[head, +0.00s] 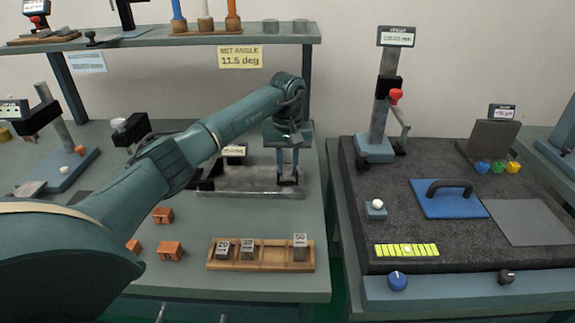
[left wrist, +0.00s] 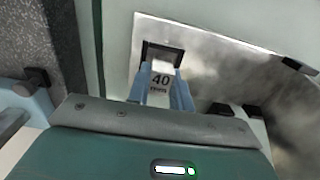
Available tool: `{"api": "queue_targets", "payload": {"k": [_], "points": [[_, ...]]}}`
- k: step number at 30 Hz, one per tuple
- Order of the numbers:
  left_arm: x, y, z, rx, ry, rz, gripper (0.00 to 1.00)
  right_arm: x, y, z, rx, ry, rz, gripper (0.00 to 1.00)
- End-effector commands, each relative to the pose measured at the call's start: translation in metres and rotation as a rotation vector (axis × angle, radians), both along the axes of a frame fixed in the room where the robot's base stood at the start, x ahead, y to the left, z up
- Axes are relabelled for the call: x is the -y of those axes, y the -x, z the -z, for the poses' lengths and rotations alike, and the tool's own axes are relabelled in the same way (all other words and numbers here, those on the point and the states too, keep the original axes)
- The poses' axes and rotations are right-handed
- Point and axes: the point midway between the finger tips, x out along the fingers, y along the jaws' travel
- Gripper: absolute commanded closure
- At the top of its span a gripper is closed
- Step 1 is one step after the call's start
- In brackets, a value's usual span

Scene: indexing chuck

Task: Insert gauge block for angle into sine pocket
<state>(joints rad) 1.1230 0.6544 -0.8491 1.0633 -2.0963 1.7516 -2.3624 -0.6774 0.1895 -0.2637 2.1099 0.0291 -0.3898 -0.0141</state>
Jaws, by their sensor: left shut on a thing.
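My left gripper (head: 288,178) points down over the right end of a shiny metal plate (head: 235,182). It is shut on a gauge block marked 40 (left wrist: 160,80), held between the blue fingers in the left wrist view. A dark square pocket (left wrist: 176,54) in the plate (left wrist: 215,58) lies right at the block's far end. I cannot tell whether the block's lower end is inside the pocket or just above it. In the head view the fingers hide most of the block. My right gripper is not in view.
A wooden rack (head: 262,266) holds blocks marked 20 (head: 223,249), another block (head: 247,250) and 50 (head: 300,247), with a gap between. Orange blocks (head: 171,251) lie left of it. A yellow sign (head: 240,57) reads net angle 11.5 deg. A granite surface (head: 400,180) stands right, across a gap.

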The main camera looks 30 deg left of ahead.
Motion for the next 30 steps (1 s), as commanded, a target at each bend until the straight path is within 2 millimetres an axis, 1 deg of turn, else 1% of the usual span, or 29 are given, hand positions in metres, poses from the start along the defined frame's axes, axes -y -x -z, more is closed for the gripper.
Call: {"api": "queue_targets", "payload": {"k": [1, 3, 10, 13, 14, 21, 22, 28, 30], "points": [[0.0006, 0.0004, 0.0068, -0.003, 0.001, 0.0, 1.0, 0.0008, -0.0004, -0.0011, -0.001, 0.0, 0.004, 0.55], [0.0005, 0.0003, 0.012, 0.0, 0.001, 0.0, 1.0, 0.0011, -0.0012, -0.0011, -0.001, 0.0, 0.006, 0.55], [0.0001, -0.0001, 0.0126, 0.001, 0.0, 0.0, 1.0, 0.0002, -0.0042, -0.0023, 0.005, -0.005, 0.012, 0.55], [0.0, -0.0001, 0.0161, 0.001, -0.001, 0.0, 1.0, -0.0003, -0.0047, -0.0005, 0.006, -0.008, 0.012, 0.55], [-0.0002, 0.0001, 0.0165, -0.001, -0.001, 0.0, 0.78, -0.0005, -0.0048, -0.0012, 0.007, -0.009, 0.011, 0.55], [-0.0001, 0.0003, 0.0157, -0.001, -0.001, -0.001, 0.58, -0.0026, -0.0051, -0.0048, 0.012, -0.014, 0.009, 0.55], [-0.0001, 0.0003, 0.0157, -0.001, -0.001, -0.001, 0.57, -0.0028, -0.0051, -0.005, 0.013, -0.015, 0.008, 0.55], [-0.0001, 0.0003, 0.0153, -0.001, -0.001, -0.001, 0.57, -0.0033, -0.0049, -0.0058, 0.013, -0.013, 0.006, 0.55], [0.0002, 0.0002, 0.0122, 0.0, 0.0, 0.0, 0.57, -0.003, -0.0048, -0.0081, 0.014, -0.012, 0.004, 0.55]]}}
